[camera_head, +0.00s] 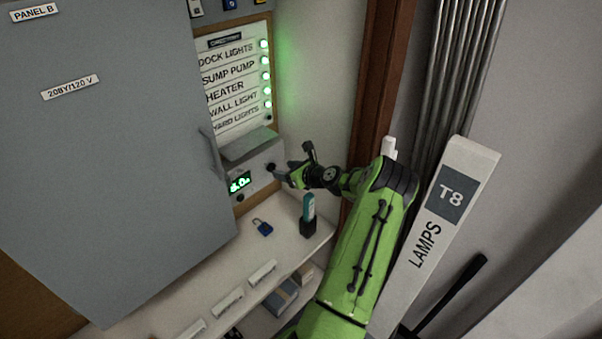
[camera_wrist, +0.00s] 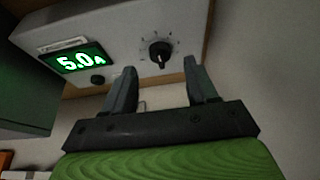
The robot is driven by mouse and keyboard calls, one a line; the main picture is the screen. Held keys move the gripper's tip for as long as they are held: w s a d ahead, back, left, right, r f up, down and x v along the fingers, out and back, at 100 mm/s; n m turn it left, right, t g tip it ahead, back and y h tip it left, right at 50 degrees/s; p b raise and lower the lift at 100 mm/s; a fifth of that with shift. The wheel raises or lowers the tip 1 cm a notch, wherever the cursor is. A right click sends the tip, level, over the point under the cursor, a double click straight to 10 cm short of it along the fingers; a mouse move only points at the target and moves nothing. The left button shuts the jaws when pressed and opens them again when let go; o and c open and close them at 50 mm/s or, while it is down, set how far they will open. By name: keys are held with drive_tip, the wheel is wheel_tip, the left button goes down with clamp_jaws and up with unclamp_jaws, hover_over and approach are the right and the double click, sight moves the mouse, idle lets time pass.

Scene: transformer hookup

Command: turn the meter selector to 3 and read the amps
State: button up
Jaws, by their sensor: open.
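The meter (camera_head: 262,157) is a grey box below the label panel. Its green display (camera_wrist: 80,60) reads 5.0A in the wrist view; the display also shows small in the head view (camera_head: 240,182). The selector (camera_wrist: 160,53) is a black knob with a pale pointer line and tick marks around it; the numbers are too small to read. My gripper (camera_wrist: 165,80) is open, with its two fingers just below the knob, one to each side, and nothing between them. In the head view my gripper (camera_head: 283,175) is close to the meter's right side, and hides part of it.
A smaller black knob (camera_wrist: 98,79) sits below the display. The large grey panel door (camera_head: 110,130) stands at the left. Below the meter, a shelf (camera_head: 285,240) holds a blue padlock (camera_head: 262,227) and a teal item (camera_head: 308,207) in a black holder. A LAMPS box (camera_head: 425,235) stands right of my arm.

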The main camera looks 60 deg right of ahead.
drive_tip(key=v, duration=1.1)
drive_tip(key=shift+s, duration=0.15)
